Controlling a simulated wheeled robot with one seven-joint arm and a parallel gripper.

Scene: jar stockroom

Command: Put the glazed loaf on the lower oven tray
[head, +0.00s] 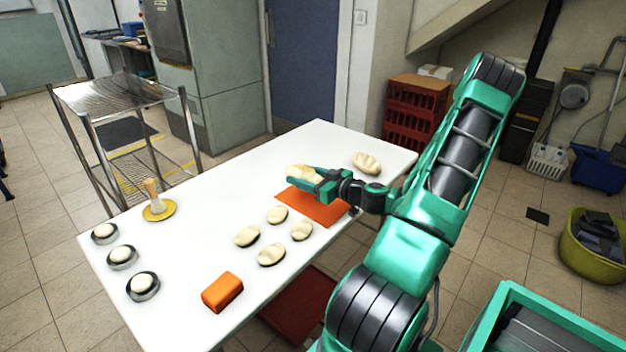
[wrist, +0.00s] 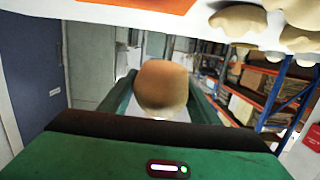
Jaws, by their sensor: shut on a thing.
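My gripper (head: 318,183) is shut on a pale loaf (head: 301,173) and holds it over the white table, near the orange mat (head: 325,211). In the wrist view the held loaf (wrist: 162,88) looks tan and smooth between the two green fingers. Another scored loaf (head: 367,162) lies at the far right end of the table. Several pale loaves (head: 246,236) lie in a group in front of the mat. I cannot tell for certain which thing is the lower oven tray.
An orange block (head: 222,292) sits at the table's (head: 205,235) near side. Dark round dishes (head: 142,286) with dough line the left end, near a brush in a yellow dish (head: 159,213). A metal rack (head: 112,96) stands behind. A dark red panel (head: 300,306) shows below the table edge.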

